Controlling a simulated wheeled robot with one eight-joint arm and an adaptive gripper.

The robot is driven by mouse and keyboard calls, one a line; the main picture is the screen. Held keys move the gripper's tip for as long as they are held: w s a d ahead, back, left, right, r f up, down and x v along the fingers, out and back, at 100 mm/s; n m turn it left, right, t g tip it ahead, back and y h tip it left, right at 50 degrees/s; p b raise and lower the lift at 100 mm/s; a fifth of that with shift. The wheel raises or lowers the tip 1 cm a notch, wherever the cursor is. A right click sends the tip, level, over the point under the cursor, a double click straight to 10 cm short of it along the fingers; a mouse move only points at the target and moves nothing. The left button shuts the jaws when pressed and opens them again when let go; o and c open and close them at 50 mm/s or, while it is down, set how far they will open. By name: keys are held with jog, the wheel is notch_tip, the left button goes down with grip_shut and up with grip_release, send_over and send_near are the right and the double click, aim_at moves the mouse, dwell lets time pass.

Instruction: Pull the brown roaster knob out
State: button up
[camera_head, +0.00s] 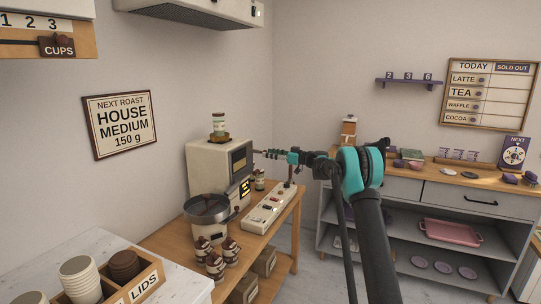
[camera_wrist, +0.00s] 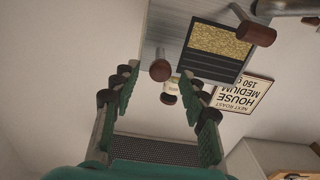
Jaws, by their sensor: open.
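The roaster (camera_head: 212,165) is a cream box on the wooden table, with a round dark cooling pan at its front. My gripper (camera_head: 262,153) reaches its right side from the right. In the wrist view, which is turned over, my gripper (camera_wrist: 158,80) is open with its two green-padded fingers apart. A brown knob (camera_wrist: 160,70) shows between the fingertips, and I see no finger touching it. A second brown handle (camera_wrist: 262,33) on a metal stem is at the upper right, beside the bean window (camera_wrist: 218,42). The knob is too small to make out in the head view.
A jar (camera_head: 218,124) stands on the roaster's top. A white scale-like panel (camera_head: 270,208) and several brown-and-white bottles (camera_head: 216,265) are on the table. A grey shelf unit (camera_head: 420,206) is at the right. A framed sign (camera_wrist: 243,93) hangs beyond.

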jog(key=v, duration=1.2)
jog(key=s+d+f+m+g+h, duration=0.1)
jog(key=s+d+f+m+h, duration=0.2)
jog(key=s, duration=0.9)
jog(key=s+f+m+g+h, duration=0.1)
jog(key=s+f+m+h, duration=0.3)
jog(key=s, duration=0.8)
jog(key=s+d+f+m+h, duration=0.2)
jog(key=s+d+f, duration=0.3)
jog(key=s, duration=0.6)
jog(key=s+d+f+m+h, duration=0.2)
jog(key=s+d+f+h, duration=0.2)
jog(key=s, duration=0.8)
jog(key=s+d+f+m+h, duration=0.3)
jog(key=s+d+f, duration=0.3)
jog(key=s, duration=0.5)
jog(key=shift+s+d+h, duration=0.25)
jog(key=shift+d+h, duration=0.15)
jog(key=shift+h, duration=0.1)
